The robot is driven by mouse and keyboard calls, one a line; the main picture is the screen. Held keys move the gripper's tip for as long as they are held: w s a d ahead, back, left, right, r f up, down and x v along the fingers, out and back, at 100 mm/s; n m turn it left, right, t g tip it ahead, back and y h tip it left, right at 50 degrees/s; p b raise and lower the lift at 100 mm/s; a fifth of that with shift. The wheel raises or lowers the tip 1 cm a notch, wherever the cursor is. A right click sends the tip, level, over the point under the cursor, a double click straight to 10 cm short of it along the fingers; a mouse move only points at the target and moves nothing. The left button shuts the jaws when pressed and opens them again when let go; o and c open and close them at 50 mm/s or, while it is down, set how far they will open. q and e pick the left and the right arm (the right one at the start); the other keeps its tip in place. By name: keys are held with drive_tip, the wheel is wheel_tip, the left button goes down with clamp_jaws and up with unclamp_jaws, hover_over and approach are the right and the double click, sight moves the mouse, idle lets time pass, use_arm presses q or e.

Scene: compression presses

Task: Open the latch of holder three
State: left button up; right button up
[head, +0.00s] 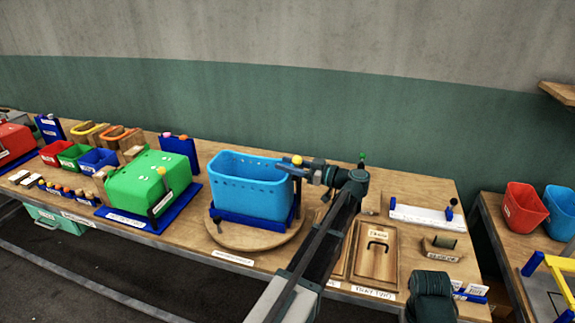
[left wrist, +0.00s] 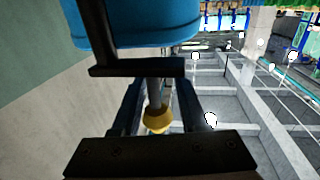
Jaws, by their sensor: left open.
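A light blue bin (head: 250,187) sits in a dark blue holder (head: 238,219) on a round wooden turntable (head: 252,238). A yellow knob (head: 296,160) shows at the bin's upper right side; I take it as the latch handle. No readable number marks the holder as three. My left gripper (head: 309,172) is open at the bin's right side, next to the knob. In the left wrist view the yellow knob (left wrist: 157,119), on a grey rod, lies between the open fingers, with the bin (left wrist: 135,22) above. Contact cannot be told. My right gripper is out of view.
A green press box (head: 148,182) stands left of the bin. Wooden boards with a handle (head: 375,252) and a white-blue rail (head: 424,216) lie to the right. Red (head: 524,207) and blue (head: 560,212) bins stand on another table. The wall is behind.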

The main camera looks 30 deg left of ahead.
use_arm(q)
drive_tip(key=w+d, duration=0.1)
drive_tip(key=d, duration=1.2)
drive_tip(key=shift+d, duration=0.4)
